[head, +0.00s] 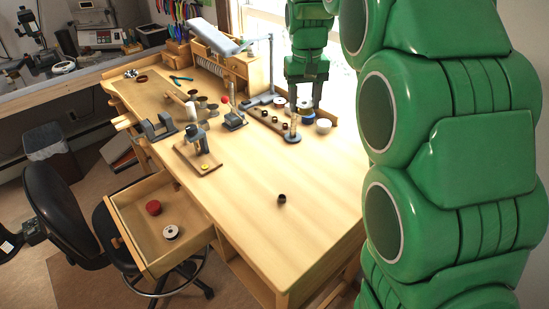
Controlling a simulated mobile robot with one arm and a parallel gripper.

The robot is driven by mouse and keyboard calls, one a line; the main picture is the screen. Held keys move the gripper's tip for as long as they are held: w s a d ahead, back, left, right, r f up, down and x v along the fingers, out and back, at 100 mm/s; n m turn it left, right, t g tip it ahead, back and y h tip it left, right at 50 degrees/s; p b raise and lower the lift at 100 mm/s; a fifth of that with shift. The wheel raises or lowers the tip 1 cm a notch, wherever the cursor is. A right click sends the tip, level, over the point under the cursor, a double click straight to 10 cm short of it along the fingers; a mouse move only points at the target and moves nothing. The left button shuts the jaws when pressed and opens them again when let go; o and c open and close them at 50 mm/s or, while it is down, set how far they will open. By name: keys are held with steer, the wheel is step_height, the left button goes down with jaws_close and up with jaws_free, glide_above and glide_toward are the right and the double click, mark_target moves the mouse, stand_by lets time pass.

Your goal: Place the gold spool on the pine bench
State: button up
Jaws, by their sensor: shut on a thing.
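The pine bench (245,193) is the large pale wooden worktop across the middle of the head view. My green gripper (304,103) is over the back right of the bench, among small spools near its back edge. Its fingers point down and are shut on a small spool (304,103), which I take to be the gold spool. The spool is small and partly hidden by the fingers, so its colour and whether it touches the bench are hard to tell.
A blue spool (306,117), a white spool (323,126) and a rack of small items (270,119) are close by. The open drawer (148,221) holds a red spool (153,208) and a silver one (171,232).

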steer(key=s+d+f, duration=0.1)
steer(key=s+d, duration=0.4)
steer(key=d, duration=0.4)
steer(key=s+d+f, duration=0.1)
steer(key=s+d, duration=0.5)
steer(key=d, duration=0.3)
glide_toward(361, 163)
steer(key=shift+s+f+m, duration=0.4)
steer(key=shift+s+f, duration=0.35)
steer(key=shift+s, duration=0.1)
steer(key=shift+w+d+f, duration=0.1)
steer(key=shift+w+f, duration=0.6)
steer(key=shift+f, duration=1.7)
steer(key=shift+f, duration=0.15)
